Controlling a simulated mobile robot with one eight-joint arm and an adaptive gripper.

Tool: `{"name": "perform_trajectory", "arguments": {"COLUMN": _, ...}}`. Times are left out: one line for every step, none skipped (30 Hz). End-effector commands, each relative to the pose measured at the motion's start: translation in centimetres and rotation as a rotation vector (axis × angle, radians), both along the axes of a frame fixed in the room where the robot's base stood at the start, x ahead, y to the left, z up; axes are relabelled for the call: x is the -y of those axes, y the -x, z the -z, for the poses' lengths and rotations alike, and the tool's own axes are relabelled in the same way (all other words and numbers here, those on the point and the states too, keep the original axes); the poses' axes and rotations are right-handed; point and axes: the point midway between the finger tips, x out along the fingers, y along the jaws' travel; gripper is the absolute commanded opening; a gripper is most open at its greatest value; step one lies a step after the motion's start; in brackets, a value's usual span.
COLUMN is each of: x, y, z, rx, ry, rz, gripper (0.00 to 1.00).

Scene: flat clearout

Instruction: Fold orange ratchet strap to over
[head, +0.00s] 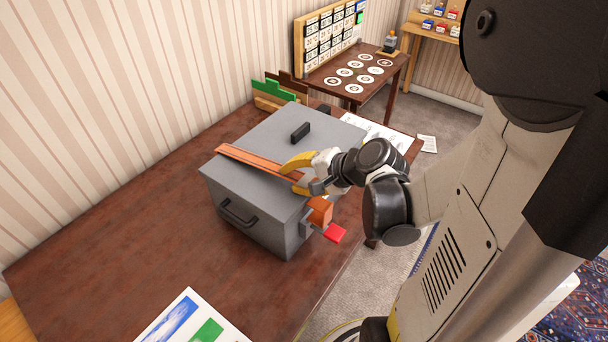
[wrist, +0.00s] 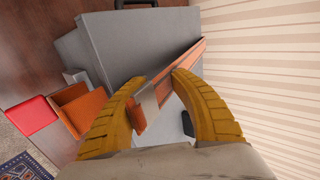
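The orange ratchet strap (head: 255,163) shows as a long, narrow bar with a grey edge, lying slantwise across the lid of a grey box (head: 228,185). An orange block (head: 320,209) with a red tab (head: 335,233) sits at the box's right side; both also show at left in the wrist view. My gripper (head: 295,175) has yellow fingers at the strap's near end, over the lid. In the wrist view my gripper (wrist: 158,85) has a fingertip on each side of the strap (wrist: 165,90), apparently touching it. The exact contact is partly hidden.
The box stands on a brown table (head: 130,215), clear to its left. It has a black lid handle (head: 300,132) and a front handle (head: 237,213). Green and brown panels (head: 280,90) stand behind it. A coloured sheet (head: 190,322) lies at the front.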

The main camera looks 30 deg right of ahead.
Motion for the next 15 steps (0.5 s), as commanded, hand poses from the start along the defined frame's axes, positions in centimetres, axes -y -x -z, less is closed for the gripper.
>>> {"name": "perform_trajectory", "arguments": {"x": 0.2, "y": 0.3, "z": -0.2, "rx": -0.001, "ry": 0.001, "rz": 0.003, "gripper": 0.25}}
{"name": "perform_trajectory", "arguments": {"x": 0.3, "y": 0.6, "z": -0.4, "rx": -0.001, "ry": 0.001, "rz": 0.003, "gripper": 0.25}}
{"name": "perform_trajectory", "arguments": {"x": 0.5, "y": 0.9, "z": -0.7, "rx": -0.001, "ry": 0.001, "rz": 0.003, "gripper": 0.25}}
{"name": "perform_trajectory", "arguments": {"x": 0.6, "y": 1.3, "z": -1.0, "rx": -0.001, "ry": 0.001, "rz": 0.004, "gripper": 0.25}}
{"name": "perform_trajectory", "arguments": {"x": 0.7, "y": 1.6, "z": -1.3, "rx": 0.0, "ry": 0.001, "rz": 0.006, "gripper": 0.25}}
{"name": "perform_trajectory", "arguments": {"x": 0.9, "y": 2.1, "z": -1.7, "rx": 0.0, "ry": 0.0, "rz": 0.005, "gripper": 0.25}}
{"name": "perform_trajectory", "arguments": {"x": 1.1, "y": 2.6, "z": -2.1, "rx": 0.0, "ry": -0.001, "rz": 0.006, "gripper": 0.25}}
{"name": "perform_trajectory", "arguments": {"x": 1.3, "y": 3.0, "z": -2.4, "rx": 0.0, "ry": 0.0, "rz": 0.006, "gripper": 0.25}}
{"name": "perform_trajectory", "arguments": {"x": 1.5, "y": 3.6, "z": -2.8, "rx": 0.0, "ry": 0.001, "rz": 0.006, "gripper": 0.25}}
{"name": "perform_trajectory", "arguments": {"x": 1.7, "y": 4.0, "z": -3.2, "rx": -0.001, "ry": 0.0, "rz": 0.006, "gripper": 0.25}}
{"name": "perform_trajectory", "arguments": {"x": 1.9, "y": 4.4, "z": -3.6, "rx": -0.001, "ry": 0.001, "rz": 0.007, "gripper": 0.25}}
{"name": "perform_trajectory", "arguments": {"x": 2.1, "y": 5.0, "z": -4.0, "rx": -0.001, "ry": 0.001, "rz": 0.006, "gripper": 0.25}}
{"name": "perform_trajectory", "arguments": {"x": 2.3, "y": 5.4, "z": -4.3, "rx": 0.0, "ry": 0.0, "rz": 0.007, "gripper": 0.25}}
{"name": "perform_trajectory", "arguments": {"x": 2.4, "y": 5.8, "z": -4.7, "rx": 0.0, "ry": 0.0, "rz": 0.006, "gripper": 0.25}}
{"name": "perform_trajectory", "arguments": {"x": 2.7, "y": 6.3, "z": -5.1, "rx": 0.0, "ry": 0.0, "rz": 0.006, "gripper": 0.25}}
